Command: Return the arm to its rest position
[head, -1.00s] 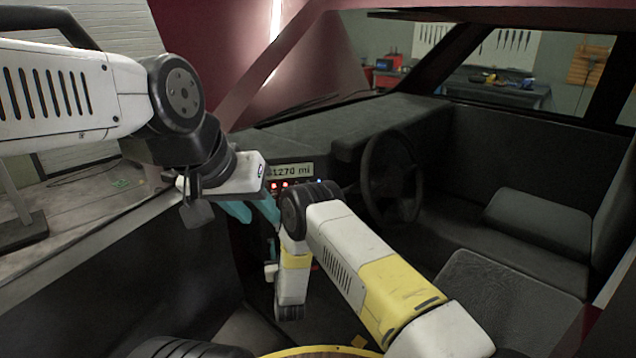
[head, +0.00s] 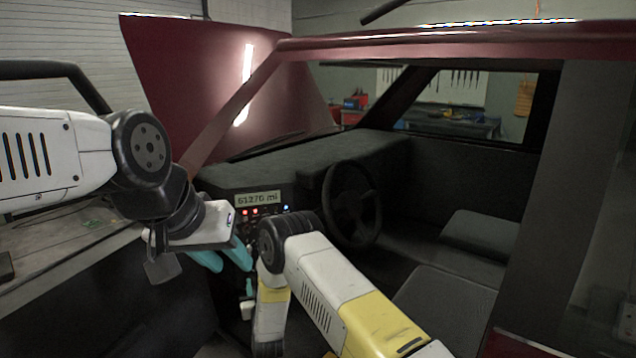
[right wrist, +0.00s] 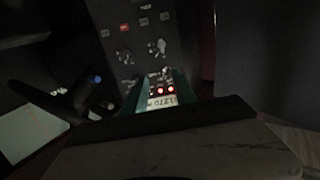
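My left arm comes in from the left in the head view, white with black joints. Its gripper (head: 222,259) has two teal fingers with a gap between them, and nothing shows in it. My right arm, white and yellow, reaches from the bottom right into the car and bends down in front of the dashboard. Its gripper is mostly hidden behind the arm in the head view. In the right wrist view the teal fingers of the right gripper (right wrist: 160,95) stand apart, with the red-lit panel visible beyond them and no object held.
The dashboard display (head: 258,199) reads 61270 mi, above small lit buttons. Seats (head: 480,240) lie farther right. The red door pillar (head: 232,120) and roof edge (head: 430,40) frame the opening.

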